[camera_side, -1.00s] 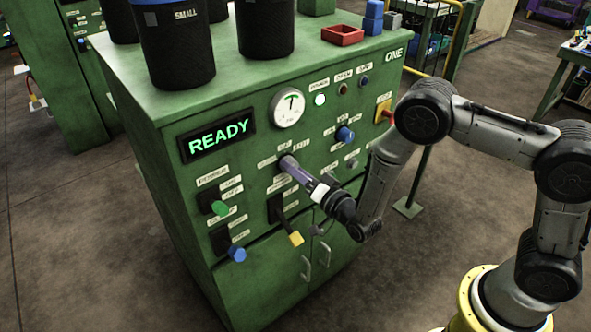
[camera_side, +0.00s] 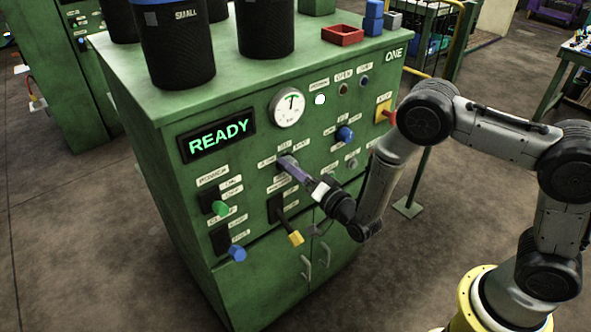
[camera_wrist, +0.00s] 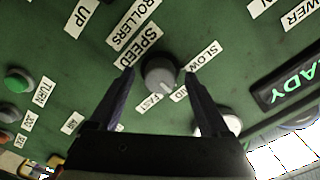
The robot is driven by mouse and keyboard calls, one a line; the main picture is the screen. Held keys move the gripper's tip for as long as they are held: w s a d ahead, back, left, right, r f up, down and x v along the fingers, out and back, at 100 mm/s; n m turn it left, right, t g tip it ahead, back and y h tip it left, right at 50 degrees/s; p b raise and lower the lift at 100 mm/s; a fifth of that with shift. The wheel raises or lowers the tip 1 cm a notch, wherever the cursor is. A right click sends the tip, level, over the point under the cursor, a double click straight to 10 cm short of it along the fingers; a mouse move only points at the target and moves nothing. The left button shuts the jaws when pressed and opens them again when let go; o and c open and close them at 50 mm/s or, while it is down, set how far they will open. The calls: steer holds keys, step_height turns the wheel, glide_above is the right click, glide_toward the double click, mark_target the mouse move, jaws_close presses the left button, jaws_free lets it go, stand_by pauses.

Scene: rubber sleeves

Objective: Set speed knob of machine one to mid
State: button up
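Machine ONE (camera_side: 345,90) is a green cabinet with a control panel. In the wrist view its grey round speed knob (camera_wrist: 160,72) sits beside the SPEED label (camera_wrist: 140,50), with SLOW (camera_wrist: 198,73), MID and FAST (camera_wrist: 152,103) labels around it. A light mark on the knob faces the lower right, roughly toward MID or FAST; I cannot tell exactly which. My gripper (camera_wrist: 161,75) is open, one finger on each side of the knob, with a visible gap at each side. In the side view my gripper (camera_side: 284,163) reaches the panel and hides the knob.
A READY display (camera_side: 218,138) and a round gauge (camera_side: 287,107) are above. A blue knob (camera_side: 345,133) is to the right, and a lever with a yellow handle (camera_side: 295,238) hangs just below my gripper. Green (camera_side: 220,208) and blue (camera_side: 237,253) controls are at lower left.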

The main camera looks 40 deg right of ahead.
steer(key=shift+s, duration=0.1)
steer(key=s, duration=1.3)
steer(key=shift+s, duration=0.35)
steer(key=w+d+r+h, duration=0.1)
steer(key=w+d+r, duration=0.1)
steer(key=r, duration=0.8)
steer(key=w+d+r+m, duration=0.1)
steer(key=d+r, duration=0.2)
steer(key=r, duration=0.7)
steer(key=w+d+r+h, duration=0.1)
steer(key=w+d+r, duration=0.1)
steer(key=r, duration=0.8)
steer(key=s+n+g+y, duration=0.2)
steer(key=s+n+g, duration=0.25)
steer(key=s, duration=0.65)
steer(key=s+d+f+n+g, duration=0.1)
steer(key=s+f+n+g, duration=0.5)
steer(key=s+f, duration=0.5)
steer(key=s+g, duration=0.2)
steer(key=s, duration=0.1)
steer(key=shift+s+d+f, duration=0.25)
steer(key=shift+f, duration=0.15)
